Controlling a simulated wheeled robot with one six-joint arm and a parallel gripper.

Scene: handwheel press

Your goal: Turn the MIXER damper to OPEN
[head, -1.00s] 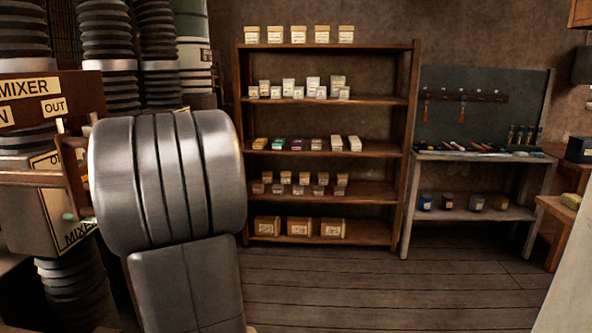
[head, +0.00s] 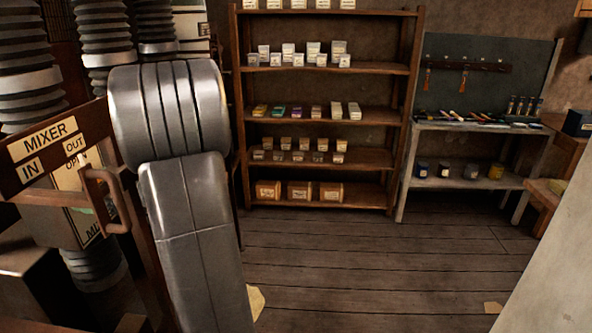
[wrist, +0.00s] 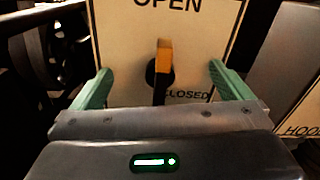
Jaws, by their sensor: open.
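The MIXER damper plate (wrist: 200,60) fills the upper middle of the wrist view, with OPEN at its top and CLOSED lower right. Its lever (wrist: 163,68), orange-tipped on a dark round pivot, stands about upright in that view. My gripper (wrist: 161,85) is open, with one green finger on each side of the lever and clear space between; I cannot tell how deep the lever sits between them. In the head view the damper plate (head: 70,181) shows at the left, partly hidden behind a wooden bar and handle.
A wooden board with MIXER, IN and OUT labels (head: 43,137) and a wooden handle (head: 105,200) stands close to my arm. Ribbed dark ducts (head: 105,30) rise behind. A HOOD plate (wrist: 300,110) is at the right in the wrist view. Shelves (head: 325,98) stand farther back; the floor before them is mostly clear.

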